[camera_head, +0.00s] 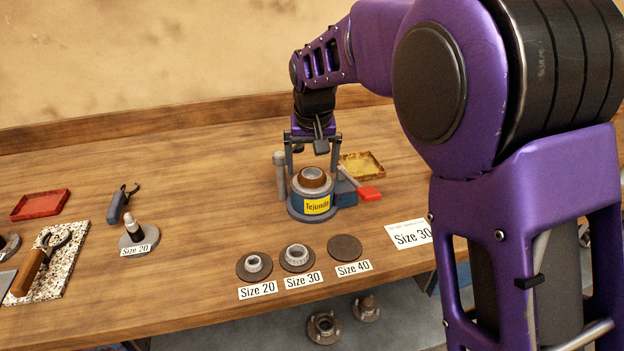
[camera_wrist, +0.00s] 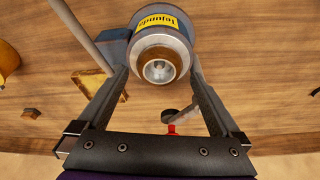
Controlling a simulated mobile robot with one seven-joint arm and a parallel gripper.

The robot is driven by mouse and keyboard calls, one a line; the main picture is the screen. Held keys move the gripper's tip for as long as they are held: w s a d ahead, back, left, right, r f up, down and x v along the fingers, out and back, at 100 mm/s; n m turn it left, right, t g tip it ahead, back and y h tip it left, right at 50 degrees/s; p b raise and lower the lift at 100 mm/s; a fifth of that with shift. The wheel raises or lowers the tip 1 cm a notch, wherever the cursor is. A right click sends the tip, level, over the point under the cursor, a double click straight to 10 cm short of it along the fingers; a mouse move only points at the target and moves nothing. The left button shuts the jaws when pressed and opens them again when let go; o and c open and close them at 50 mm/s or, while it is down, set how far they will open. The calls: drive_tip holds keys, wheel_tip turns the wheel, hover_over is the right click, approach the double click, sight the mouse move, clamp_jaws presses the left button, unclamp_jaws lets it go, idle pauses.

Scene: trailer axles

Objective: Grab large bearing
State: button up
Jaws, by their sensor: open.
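A round blue-grey device with a yellow Tejunda label (camera_head: 317,206) stands on the bench; it also shows in the wrist view (camera_wrist: 160,20). A brownish ring with a metallic centre (camera_head: 312,174) sits on its top and shows in the wrist view (camera_wrist: 148,58); I cannot tell for sure whether this is the large bearing. My gripper (camera_head: 313,168) is open above the device, fingers pointing down on either side of its top. In the wrist view the open jaws (camera_wrist: 160,70) flank the ring, and nothing is clamped between them.
Ring-shaped bearings sit on the Size 20 disc (camera_head: 254,265) and Size 30 disc (camera_head: 297,257). The Size 40 disc (camera_head: 344,247) is bare.

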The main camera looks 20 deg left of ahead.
drive_tip(key=shift+x, duration=1)
drive_tip(key=shift+r, duration=0.1)
clamp_jaws()
